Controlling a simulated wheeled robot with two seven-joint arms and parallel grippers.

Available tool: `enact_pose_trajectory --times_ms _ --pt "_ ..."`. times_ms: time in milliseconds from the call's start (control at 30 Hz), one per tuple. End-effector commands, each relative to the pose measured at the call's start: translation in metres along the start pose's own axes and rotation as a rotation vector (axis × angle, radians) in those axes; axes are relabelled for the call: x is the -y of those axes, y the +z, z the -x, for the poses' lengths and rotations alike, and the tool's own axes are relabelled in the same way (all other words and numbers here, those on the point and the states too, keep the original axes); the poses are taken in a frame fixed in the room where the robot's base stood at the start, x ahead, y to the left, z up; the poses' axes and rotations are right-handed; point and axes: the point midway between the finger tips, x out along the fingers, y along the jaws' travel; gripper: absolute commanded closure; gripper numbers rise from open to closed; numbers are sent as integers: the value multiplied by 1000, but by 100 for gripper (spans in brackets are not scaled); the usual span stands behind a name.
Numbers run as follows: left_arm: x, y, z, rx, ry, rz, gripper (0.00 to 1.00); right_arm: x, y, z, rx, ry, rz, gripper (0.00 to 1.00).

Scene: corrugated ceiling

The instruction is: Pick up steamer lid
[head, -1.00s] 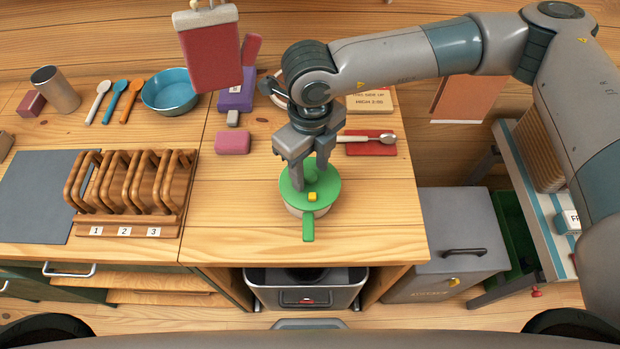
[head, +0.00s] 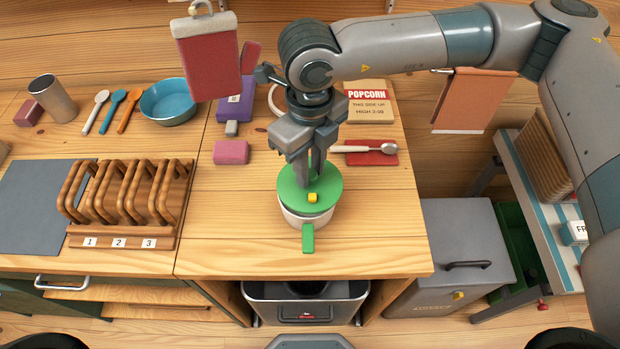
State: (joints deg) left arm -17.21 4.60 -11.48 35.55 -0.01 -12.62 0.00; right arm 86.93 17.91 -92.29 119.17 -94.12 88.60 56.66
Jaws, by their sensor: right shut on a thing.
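The steamer lid (head: 322,198) is a round green disc with a small yellow block (head: 312,198) on top. It sits on or just over a pale round pot (head: 301,217) near the front of the wooden counter. A green handle (head: 308,238) sticks out toward me. My right gripper (head: 314,178) points down onto the lid. Its fingers are shut on a part at the lid's top, which they mostly hide. Whether the lid is clear of the pot's rim, I cannot tell. My left gripper is not in view.
A wooden rack (head: 125,205) with labels 1, 2, 3 stands left. Behind are a blue bowl (head: 168,104), a pink block (head: 231,152), a spoon on a red pad (head: 372,158) and a popcorn box (head: 370,100). A red board (head: 208,62) hangs at the back.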

Motion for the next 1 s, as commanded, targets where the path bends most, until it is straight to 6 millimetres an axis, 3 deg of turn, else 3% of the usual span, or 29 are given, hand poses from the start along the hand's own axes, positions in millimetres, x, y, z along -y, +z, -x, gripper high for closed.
enact_pose_trajectory --times_ms 33,533,633,833,1000 --pt "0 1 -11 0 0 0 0 -1 -2 3 4 -1 2 100" --pt "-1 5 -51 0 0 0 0 -31 -90 58 4 -2 4 100" --pt "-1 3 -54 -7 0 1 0 -35 -100 66 3 -1 3 100" --pt "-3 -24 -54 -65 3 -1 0 -38 -110 74 1 0 1 100" --pt "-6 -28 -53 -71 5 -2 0 -38 -111 75 0 0 0 100"
